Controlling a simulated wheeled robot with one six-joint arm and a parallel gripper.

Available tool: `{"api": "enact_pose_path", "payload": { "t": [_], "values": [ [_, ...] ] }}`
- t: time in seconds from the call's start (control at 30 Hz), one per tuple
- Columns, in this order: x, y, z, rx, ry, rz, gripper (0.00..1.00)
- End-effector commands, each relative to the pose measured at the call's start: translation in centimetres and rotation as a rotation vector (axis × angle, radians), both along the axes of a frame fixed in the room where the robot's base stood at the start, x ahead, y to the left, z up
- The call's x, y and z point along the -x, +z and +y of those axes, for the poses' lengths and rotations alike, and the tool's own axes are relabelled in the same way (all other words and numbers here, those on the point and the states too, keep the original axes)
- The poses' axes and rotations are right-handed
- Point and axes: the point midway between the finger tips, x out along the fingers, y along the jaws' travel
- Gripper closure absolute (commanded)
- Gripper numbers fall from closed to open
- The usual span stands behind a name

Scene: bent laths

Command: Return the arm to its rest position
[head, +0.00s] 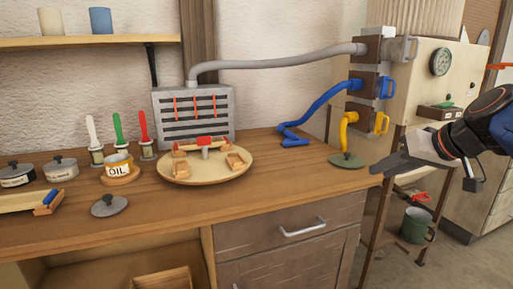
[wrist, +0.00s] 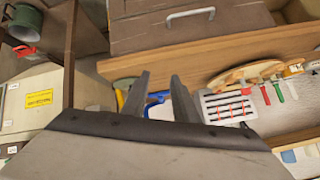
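My gripper (head: 388,164) is at the right in the head view, beyond the right end of the wooden bench (head: 290,190), beside the wall cabinet. Its dark fingers point left, and nothing is held in them. In the wrist view the two fingers of my gripper (wrist: 159,82) stand apart with a clear gap and the blue hose seen beyond it. The dark arm link reaches in from the right edge of the head view.
A yellow hose (head: 346,128) on a green-grey lid (head: 346,160) is close left of my gripper. A blue hose (head: 312,108) lies farther left. A round tray (head: 205,178) bears wooden pieces. A green mug (head: 416,225) stands below. The bench front is mostly clear.

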Motion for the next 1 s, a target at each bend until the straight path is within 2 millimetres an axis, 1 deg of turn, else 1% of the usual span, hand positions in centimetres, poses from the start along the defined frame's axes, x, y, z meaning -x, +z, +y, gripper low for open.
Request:
{"api": "enact_pose_path", "payload": {
  "t": [0.03, 0.1, 0.17, 0.2, 0.27, 0.3, 0.4, 0.5, 0.6, 0.7, 0.8, 1.0],
  "values": [
    [1.6, -2.0, 1.3, 0.013, 0.007, 0.043, 0.74],
    [3.7, -4.9, 2.4, 0.035, 0.002, 0.109, 0.74],
    [5.6, -7.2, 3.1, 0.057, -0.003, 0.159, 0.74],
    [6.8, -8.8, 3.5, 0.076, -0.007, 0.19, 0.74],
    [8.7, -11.1, 3.9, 0.105, -0.015, 0.234, 0.74],
    [10.0, -12.5, 4.0, 0.125, -0.022, 0.259, 0.74],
    [12.8, -15.9, 4.0, 0.181, -0.038, 0.312, 0.74],
    [15.1, -18.5, 3.7, 0.231, -0.056, 0.345, 0.74],
    [16.6, -20.4, 3.2, 0.271, -0.071, 0.364, 0.74],
    [17.5, -21.4, 2.9, 0.294, -0.081, 0.373, 0.74],
    [17.8, -21.9, 2.7, 0.305, -0.086, 0.376, 0.74],
    [17.8, -21.9, 2.7, 0.305, -0.088, 0.376, 0.74]
  ]
}}
